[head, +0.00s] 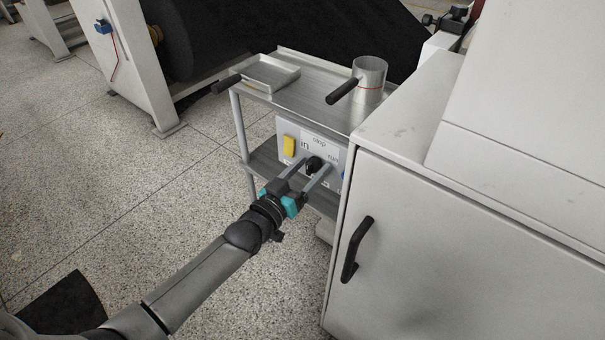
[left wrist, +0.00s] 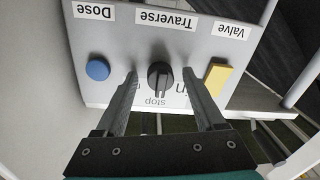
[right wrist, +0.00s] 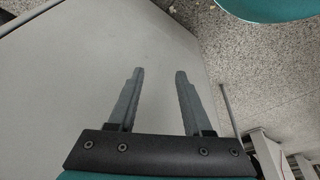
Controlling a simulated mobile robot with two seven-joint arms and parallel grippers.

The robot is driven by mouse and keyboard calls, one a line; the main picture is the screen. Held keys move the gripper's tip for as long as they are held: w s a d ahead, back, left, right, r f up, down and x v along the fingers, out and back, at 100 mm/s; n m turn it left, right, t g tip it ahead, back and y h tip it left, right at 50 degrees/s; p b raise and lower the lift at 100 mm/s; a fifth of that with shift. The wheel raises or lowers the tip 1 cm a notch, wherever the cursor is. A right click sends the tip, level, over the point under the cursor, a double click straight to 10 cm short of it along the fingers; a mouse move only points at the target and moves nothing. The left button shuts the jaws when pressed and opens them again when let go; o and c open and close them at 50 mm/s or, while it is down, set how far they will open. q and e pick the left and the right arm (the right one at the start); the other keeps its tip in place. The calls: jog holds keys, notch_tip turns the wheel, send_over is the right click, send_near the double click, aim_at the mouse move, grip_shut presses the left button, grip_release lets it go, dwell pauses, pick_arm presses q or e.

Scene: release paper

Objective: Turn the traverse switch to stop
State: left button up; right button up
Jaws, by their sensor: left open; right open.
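The traverse switch is a black knob (head: 315,164) on a grey control panel under the trolley top. In the left wrist view, the knob (left wrist: 159,77) is upside down below the "Traverse" label, with "stop" printed beneath it. Its ridge looks roughly in line with "stop"; I cannot tell which end is the pointer. My left gripper (head: 313,171) is open, its fingers on either side of the knob, with gaps visible in the left wrist view. My right gripper (right wrist: 158,74) is open and empty over a pale grey surface, outside the head view.
The panel also bears a yellow valve switch (left wrist: 217,77) and a blue dose button (left wrist: 98,69). A metal tray (head: 271,73) and cylinder (head: 369,78) stand on the trolley. A white cabinet (head: 430,240) with a black handle stands close on the right. Speckled floor (head: 120,200) is clear on the left.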

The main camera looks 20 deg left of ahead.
pick_arm(q)
jog(key=shift+s+a, duration=0.1)
jog(key=shift+s, duration=0.1)
jog(key=shift+s+a, duration=0.1)
jog(key=shift+s, duration=0.2)
jog(key=p+v, duration=0.5)
jog(key=v, duration=0.9)
pick_arm(e)
jog(key=s+d+f+g, duration=0.1)
jog(key=s+f, duration=0.4)
jog(key=f, duration=0.5)
jog(key=shift+d, duration=0.6)
